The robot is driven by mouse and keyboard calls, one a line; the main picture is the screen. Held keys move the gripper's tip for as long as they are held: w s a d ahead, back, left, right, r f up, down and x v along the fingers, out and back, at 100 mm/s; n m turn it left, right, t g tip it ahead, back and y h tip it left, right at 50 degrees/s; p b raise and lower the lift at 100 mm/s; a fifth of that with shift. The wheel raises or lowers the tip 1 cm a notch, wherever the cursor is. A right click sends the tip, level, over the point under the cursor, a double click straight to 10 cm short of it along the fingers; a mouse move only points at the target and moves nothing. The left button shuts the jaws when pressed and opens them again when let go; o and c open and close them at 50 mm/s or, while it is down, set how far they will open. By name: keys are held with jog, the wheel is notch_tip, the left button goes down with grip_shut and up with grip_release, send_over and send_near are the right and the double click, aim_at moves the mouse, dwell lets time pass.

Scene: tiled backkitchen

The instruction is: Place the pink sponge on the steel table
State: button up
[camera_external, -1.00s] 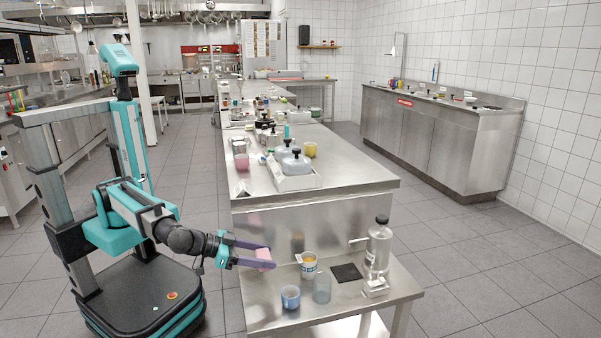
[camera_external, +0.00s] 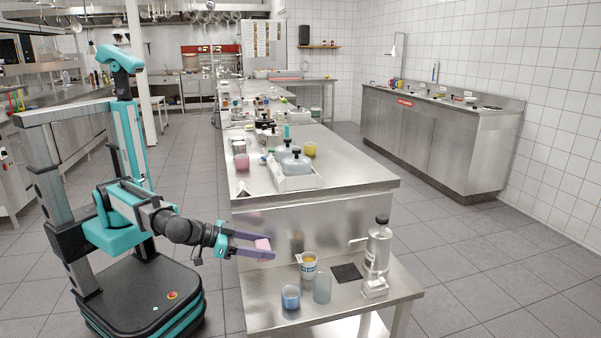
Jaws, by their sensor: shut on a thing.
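The pink sponge (camera_external: 263,244) is between the finger ends of my gripper (camera_external: 260,245), which is shut on it. My gripper reaches in from the left, and the sponge shows above the back left part of the low steel table (camera_external: 262,301). It appears to be held above the tabletop, but the exact gap cannot be told. The purple fingers cover part of the sponge.
On the low table stand a blue cup (camera_external: 290,297), a clear glass (camera_external: 322,288), a white cup with yellow contents (camera_external: 309,264), a dark square mat (camera_external: 346,272) and a metal dispenser bottle (camera_external: 377,254). The table's front left is bare. A higher steel counter (camera_external: 340,184) stands behind.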

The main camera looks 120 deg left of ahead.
notch_tip(320, 180, up, 30)
jog(key=w+a+r+n+g+y+p, duration=0.1)
jog(key=w+a+n+g+y+p, duration=0.3)
jog(key=a+p, duration=0.7)
jog(key=w+a+r+n+g+h+p, duration=0.15)
jog(key=w+a+p, duration=0.55)
jog(key=a, duration=0.8)
jog(key=s+a+f+n+g+y+p, duration=0.15)
jog(key=a+n+g+p, duration=0.25)
jog(key=a+p, duration=0.95)
notch_tip(320, 180, down, 6)
jog(key=a+b, duration=0.3)
jog(key=b, duration=0.1)
jog(key=shift+w+f, duration=0.15)
jog(key=shift+w, duration=0.05)
jog(key=shift+m, duration=0.25)
jog(key=shift+f+p, duration=1.05)
jog(key=shift+f, duration=2.05)
